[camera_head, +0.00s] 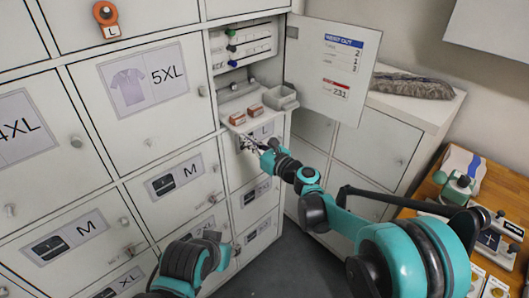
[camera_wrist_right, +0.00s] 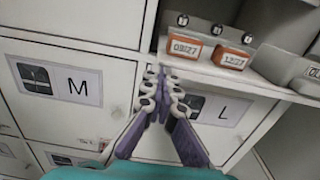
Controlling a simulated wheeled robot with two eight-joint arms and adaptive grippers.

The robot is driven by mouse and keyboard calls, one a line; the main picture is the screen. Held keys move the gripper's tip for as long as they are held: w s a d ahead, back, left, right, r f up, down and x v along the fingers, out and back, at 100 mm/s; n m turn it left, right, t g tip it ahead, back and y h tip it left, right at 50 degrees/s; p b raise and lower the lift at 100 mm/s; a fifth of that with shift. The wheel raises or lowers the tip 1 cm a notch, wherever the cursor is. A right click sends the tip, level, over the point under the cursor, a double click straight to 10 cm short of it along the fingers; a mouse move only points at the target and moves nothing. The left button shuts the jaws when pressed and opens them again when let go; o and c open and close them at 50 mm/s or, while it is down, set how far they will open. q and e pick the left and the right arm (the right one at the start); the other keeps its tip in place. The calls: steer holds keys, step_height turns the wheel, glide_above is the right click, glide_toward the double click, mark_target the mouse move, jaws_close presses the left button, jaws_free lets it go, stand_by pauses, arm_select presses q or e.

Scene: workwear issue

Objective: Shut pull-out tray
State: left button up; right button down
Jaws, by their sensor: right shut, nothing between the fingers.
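The pull-out tray (camera_head: 262,121) is a pale shelf sticking out of an open locker compartment, below a set of small drawers. In the right wrist view its front edge (camera_wrist_right: 230,79) runs across the upper right. Two orange-fronted blocks, reading 09/27 (camera_wrist_right: 184,50) and 12/27 (camera_wrist_right: 229,59), stand on it beside a grey bin (camera_head: 280,97). My right gripper (camera_head: 246,143) is shut and empty, just below the tray's left front; its fingertips (camera_wrist_right: 166,84) show near the tray's left corner. Contact cannot be told. Part of my left arm shows at the bottom, its gripper unseen.
The compartment's door (camera_head: 331,65) stands open to the right. Closed locker doors marked M (camera_head: 176,182) and 5XL (camera_head: 143,84) lie to the left. A wooden bench (camera_head: 430,190) with devices stands at the right. Grey floor (camera_head: 290,265) is clear below.

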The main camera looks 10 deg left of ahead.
arm_select(q)
steer(key=shift+r, duration=0.25)
arm_select(e)
steer(key=x, duration=0.9)
steer(key=shift+s+d, duration=0.1)
steer(key=shift+d, duration=0.1)
steer(key=v, duration=0.4)
steer(key=shift+s+d, duration=0.15)
steer(key=shift+d, duration=0.1)
steer(key=p+v, duration=0.1)
steer(key=v, duration=0.2)
arm_select(q)
steer(key=shift+s+d+r+p, duration=0.6)
steer(key=shift+s+r+p, duration=0.1)
steer(key=shift+s+r, duration=0.2)
arm_select(e)
glide_toward(231, 129)
steer(key=v, duration=0.3)
steer(key=shift+d+f, duration=0.25)
steer(key=shift+d, duration=0.05)
